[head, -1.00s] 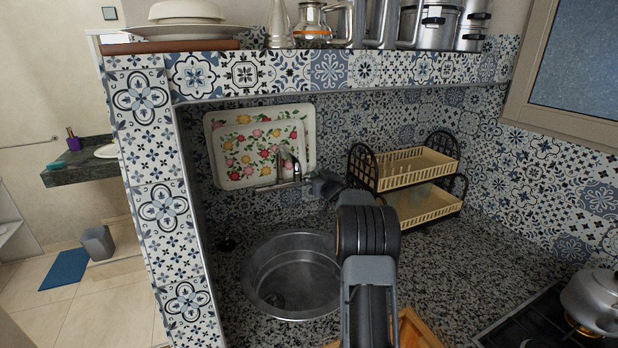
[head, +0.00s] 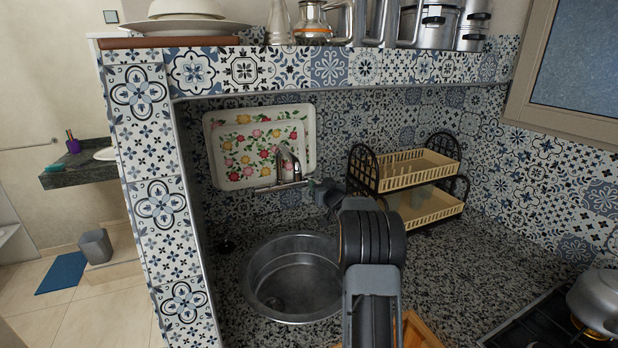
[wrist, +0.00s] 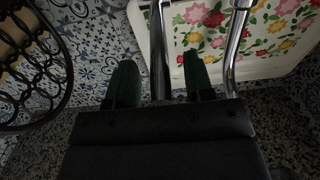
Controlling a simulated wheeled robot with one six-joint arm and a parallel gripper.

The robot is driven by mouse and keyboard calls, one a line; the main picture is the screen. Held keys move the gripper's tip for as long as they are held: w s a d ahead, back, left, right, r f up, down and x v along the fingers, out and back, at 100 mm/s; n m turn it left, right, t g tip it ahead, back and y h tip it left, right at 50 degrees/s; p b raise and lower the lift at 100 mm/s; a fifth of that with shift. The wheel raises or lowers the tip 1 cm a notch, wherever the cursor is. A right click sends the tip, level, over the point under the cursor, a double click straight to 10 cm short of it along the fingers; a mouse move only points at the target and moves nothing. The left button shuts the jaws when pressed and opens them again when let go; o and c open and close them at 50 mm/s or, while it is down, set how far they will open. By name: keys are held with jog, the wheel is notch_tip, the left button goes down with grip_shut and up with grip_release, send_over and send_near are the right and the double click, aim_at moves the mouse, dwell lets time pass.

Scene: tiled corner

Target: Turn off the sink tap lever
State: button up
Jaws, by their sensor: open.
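The chrome sink tap (head: 290,176) is on the tiled back wall above the round steel sink (head: 262,262), in front of a flowered tray. Its curved spout (wrist: 235,45) shows in the wrist view to the right of my fingers. A straight chrome bar (wrist: 158,45), which looks like the tap lever, runs between my two green fingers. My gripper (wrist: 157,64) is open around this bar, with a gap on each side. In the head view my gripper (head: 318,190) is small and dark, just right of the tap, its fingers hard to make out.
A two-tier dish rack (head: 415,170) stands on the counter right of my gripper. The flowered tray (head: 225,170) leans on the wall close behind the tap. A tiled shelf (head: 330,70) runs above, and a kettle (head: 598,300) stands on the stove at right.

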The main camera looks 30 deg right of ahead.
jog(key=s+a+b, duration=0.1)
jog(key=s, duration=0.6)
jog(key=shift+s+b, duration=0.2)
jog(key=shift+b, duration=0.1)
jog(key=s+d+f+m+g+h, duration=0.2)
jog(key=s+f+m+g+h, duration=0.1)
jog(key=s+f+g, duration=0.6)
jog(key=s+a+r+n+g+y, duration=0.1)
jog(key=s+a+y, duration=0.1)
jog(key=s+a, duration=0.4)
jog(key=s+a+r+n+g+y, duration=0.1)
jog(key=s+a, duration=0.6)
jog(key=a, duration=0.8)
jog(key=s+a+r+n+g+y, duration=0.1)
jog(key=s+a+n+g+y, duration=0.1)
jog(key=s+a, duration=0.4)
jog(key=shift+s+a+g+y, duration=0.3)
jog(key=shift+a, duration=2.15)
